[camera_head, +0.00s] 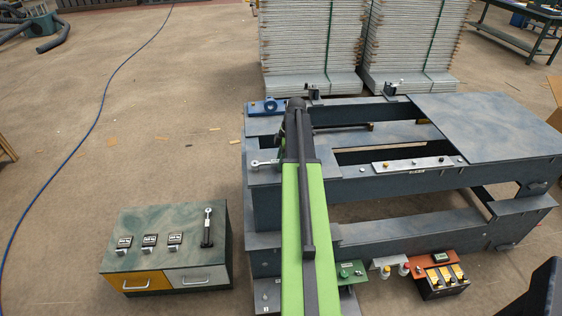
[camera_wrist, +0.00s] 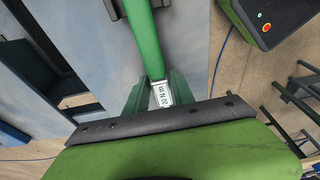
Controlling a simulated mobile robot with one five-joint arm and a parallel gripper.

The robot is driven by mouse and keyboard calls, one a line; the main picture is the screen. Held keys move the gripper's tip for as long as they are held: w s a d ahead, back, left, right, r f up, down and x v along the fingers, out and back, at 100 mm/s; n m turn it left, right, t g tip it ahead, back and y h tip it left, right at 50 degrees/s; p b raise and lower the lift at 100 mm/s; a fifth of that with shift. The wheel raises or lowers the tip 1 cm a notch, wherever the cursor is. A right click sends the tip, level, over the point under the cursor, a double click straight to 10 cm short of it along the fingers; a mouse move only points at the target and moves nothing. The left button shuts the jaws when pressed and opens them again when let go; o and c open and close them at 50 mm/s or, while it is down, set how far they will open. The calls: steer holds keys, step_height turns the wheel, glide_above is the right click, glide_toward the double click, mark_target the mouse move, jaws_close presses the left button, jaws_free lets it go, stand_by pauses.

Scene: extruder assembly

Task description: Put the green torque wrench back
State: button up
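In the wrist view, the green torque wrench (camera_wrist: 143,40) runs up from between my gripper's fingers (camera_wrist: 157,92). The fingers are shut on it, with a white label reading 20 NM between them. Its far end is out of that view. In the head view, my green and black arm hides my gripper. A silver ring-ended piece (camera_head: 262,163) shows left of the arm, over the bench's near left corner; I cannot tell if it belongs to the held wrench. A small cabinet (camera_head: 140,221) at lower left has several labelled spots on top and one black ring-headed wrench (camera_head: 207,228) at its right.
A blue-grey bench frame (camera_head: 482,174) with open gaps fills the right. Green and orange parts with a black box (camera_head: 443,281) lie by its lower front edge. Stacked panels (camera_head: 310,45) stand behind it. A blue cable (camera_head: 98,112) crosses the otherwise largely clear floor at left.

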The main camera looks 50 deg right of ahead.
steer(key=o, duration=0.3)
steer(key=shift+o, duration=0.2)
steer(key=p+v, duration=1.7)
steer(key=shift+r, duration=0.2)
steer(key=shift+d, duration=0.1)
